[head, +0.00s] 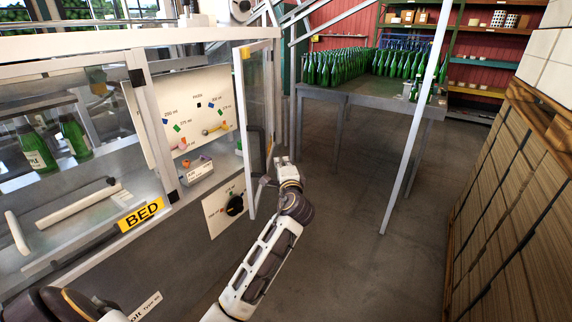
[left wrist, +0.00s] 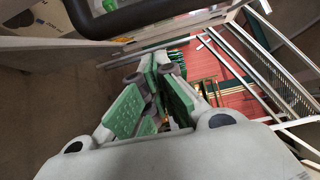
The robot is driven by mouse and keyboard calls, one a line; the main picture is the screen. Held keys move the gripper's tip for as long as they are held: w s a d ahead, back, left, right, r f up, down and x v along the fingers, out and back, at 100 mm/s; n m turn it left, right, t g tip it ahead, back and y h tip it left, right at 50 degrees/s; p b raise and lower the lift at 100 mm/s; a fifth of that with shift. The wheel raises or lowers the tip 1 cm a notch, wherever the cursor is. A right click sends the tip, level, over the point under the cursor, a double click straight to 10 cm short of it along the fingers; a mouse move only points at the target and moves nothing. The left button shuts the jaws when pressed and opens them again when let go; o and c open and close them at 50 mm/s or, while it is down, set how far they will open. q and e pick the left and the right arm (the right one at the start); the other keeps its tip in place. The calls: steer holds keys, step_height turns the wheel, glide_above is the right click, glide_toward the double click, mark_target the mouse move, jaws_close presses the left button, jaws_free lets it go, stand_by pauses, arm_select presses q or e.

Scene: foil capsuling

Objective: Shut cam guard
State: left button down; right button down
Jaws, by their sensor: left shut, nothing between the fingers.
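The cam guard (head: 247,110), a clear panel in a pale metal frame, stands swung out from the machine front, so it is open. Its dark handle (head: 268,150) runs up the side near my gripper. The dial panel (head: 190,112) behind it is uncovered. My left gripper (head: 284,162) is shut and empty, just right of the guard's lower free part; I cannot tell whether it touches. In the left wrist view its green-padded fingers (left wrist: 157,62) are together, and a black bar, likely the handle (left wrist: 135,17), crosses above them. My right gripper is not in view.
The machine's bed (head: 95,215) with bottles is at the left, and a black knob (head: 235,205) sits below the dials. A table (head: 350,93) of green bottles stands behind. A slanted pale post (head: 415,120) rises right of my arm. Stacked cartons (head: 510,220) line the right; floor between is clear.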

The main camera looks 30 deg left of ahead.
arm_select(q)
steer(key=shift+s+a, duration=0.35)
steer(key=shift+s, duration=0.2)
steer(key=shift+s+a, duration=0.3)
steer(key=shift+s, duration=0.25)
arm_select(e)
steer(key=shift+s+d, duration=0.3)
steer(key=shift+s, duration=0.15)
arm_select(q)
steer(key=shift+a, duration=0.1)
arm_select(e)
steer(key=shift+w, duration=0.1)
arm_select(q)
steer(key=shift+s+a, duration=0.1)
